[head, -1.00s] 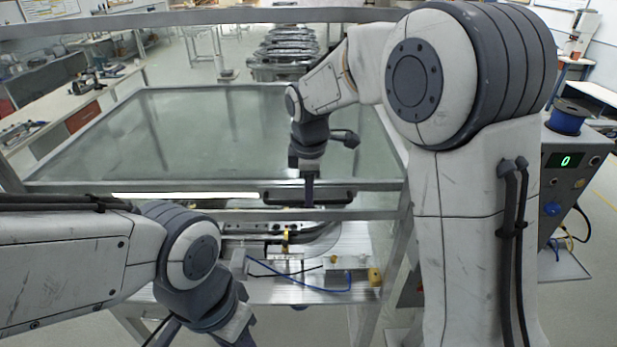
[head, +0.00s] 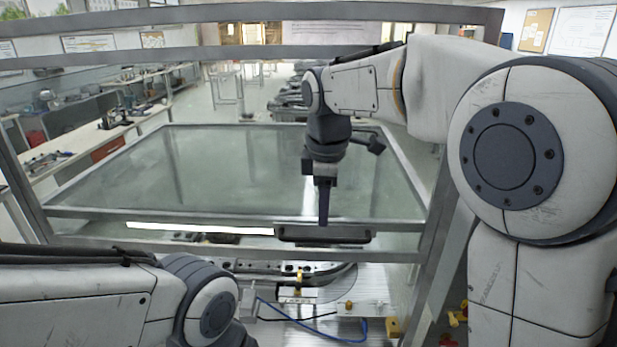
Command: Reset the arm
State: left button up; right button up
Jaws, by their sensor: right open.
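My right arm comes in from the right and reaches across to the middle. Its gripper (head: 323,205) points down in front of the glass panel, above a dark handle-like bar (head: 325,234) on the frame. Its fingers show nearly edge-on, and I see nothing held between them. My left arm enters at the lower left. Its wrist runs off the bottom edge, so the left gripper is out of view.
A large glass panel (head: 190,172) in a metal frame fills the middle. A workbench (head: 75,150) stands at the left.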

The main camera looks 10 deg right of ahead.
pick_arm(q)
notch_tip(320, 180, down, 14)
jog(key=b, duration=1.3)
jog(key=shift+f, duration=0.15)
pick_arm(e)
jog(key=s+a+f+m+g, duration=0.1)
jog(key=s+f+m, duration=0.3)
jog(key=s+f, duration=0.9)
jog(key=s+a+f+m+g+y, duration=0.1)
jog(key=s+a+f+m, duration=0.3)
jog(key=s+f, duration=1)
jog(key=shift+a, duration=0.1)
